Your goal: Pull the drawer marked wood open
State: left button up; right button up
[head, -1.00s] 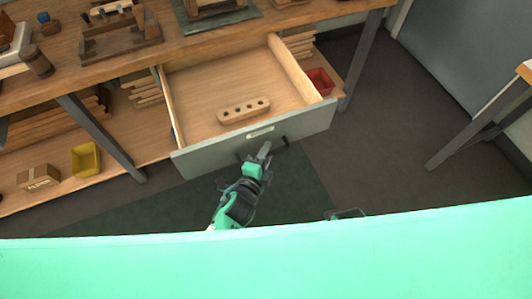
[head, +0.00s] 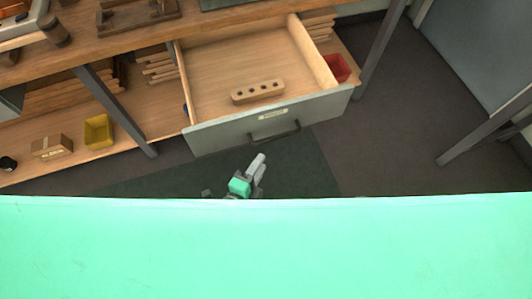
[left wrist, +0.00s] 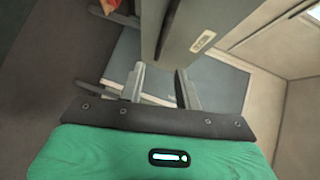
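The drawer (head: 215,135) under the bench stands pulled well out in the head view. It has a grey front, pale wooden sides and a small label too small to read. Its dark bar handle (head: 274,134) is in full view. A wooden block with several holes (head: 257,92) lies inside. My left gripper (head: 261,162) is below and in front of the handle, apart from it, with its fingers open. In the left wrist view the drawer front (left wrist: 208,28) is ahead of the open, empty fingers (left wrist: 161,84). My right gripper is not in view.
The wooden bench (head: 225,24) is above, with its metal legs (head: 112,108) beside the drawer. A yellow bin (head: 98,131) and a carton (head: 52,146) stand on the lower shelf, and a red bin (head: 338,68) is right of the drawer. Dark floor is clear at right.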

pick_arm(q)
jog(key=shift+v, duration=0.9)
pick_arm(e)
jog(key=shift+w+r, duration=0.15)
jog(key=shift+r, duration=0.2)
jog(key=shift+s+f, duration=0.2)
